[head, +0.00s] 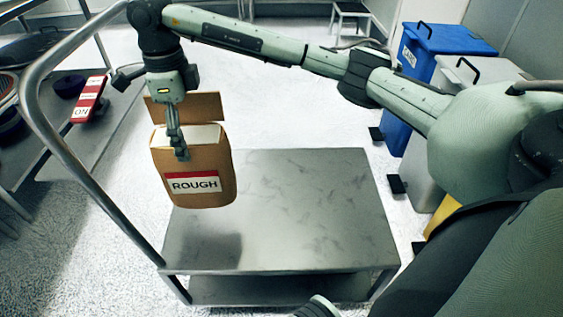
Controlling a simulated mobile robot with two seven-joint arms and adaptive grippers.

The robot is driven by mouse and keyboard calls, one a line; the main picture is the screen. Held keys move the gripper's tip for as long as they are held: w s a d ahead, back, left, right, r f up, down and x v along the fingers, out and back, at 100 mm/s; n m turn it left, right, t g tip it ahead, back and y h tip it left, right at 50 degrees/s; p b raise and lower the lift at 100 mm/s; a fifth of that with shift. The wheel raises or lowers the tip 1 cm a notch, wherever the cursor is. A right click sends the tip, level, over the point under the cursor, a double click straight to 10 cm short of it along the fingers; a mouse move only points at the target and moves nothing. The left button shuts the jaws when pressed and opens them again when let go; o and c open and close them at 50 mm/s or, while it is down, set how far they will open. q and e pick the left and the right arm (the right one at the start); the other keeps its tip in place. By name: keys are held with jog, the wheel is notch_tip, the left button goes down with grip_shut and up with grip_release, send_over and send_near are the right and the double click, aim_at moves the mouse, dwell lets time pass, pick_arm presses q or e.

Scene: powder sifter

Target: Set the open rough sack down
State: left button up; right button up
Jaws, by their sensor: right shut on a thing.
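The rough sack (212,165) is a brown paper sack with a red and white label reading ROUGH. Its top is open, with a flap standing up at the back and a pale inside. My right gripper (181,153) reaches down from above and is shut on the front rim of the sack. The sack hangs upright over the left part of the metal cart top (310,205), and a dark shadow lies on the cart below it. My left gripper is not in view.
The cart's tubular handle (62,139) curves along the left. A table at the far left holds a red ON switch (89,99) and round dark items. Blue (430,60) and grey (455,85) bins stand at right. The cart top's middle and right are bare.

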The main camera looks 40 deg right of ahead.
jog(key=shift+w+d+m, duration=0.1)
jog(key=shift+m, duration=0.2)
jog(key=d+f, duration=1.1)
jog(key=shift+w+d, duration=0.2)
jog(key=shift+w, duration=0.1)
jog(key=o, duration=1.9)
jog(key=shift+s+f, duration=0.1)
jog(key=shift+f, duration=0.05)
jog(key=shift+c, duration=0.2)
notch_tip(320, 180, up, 12)
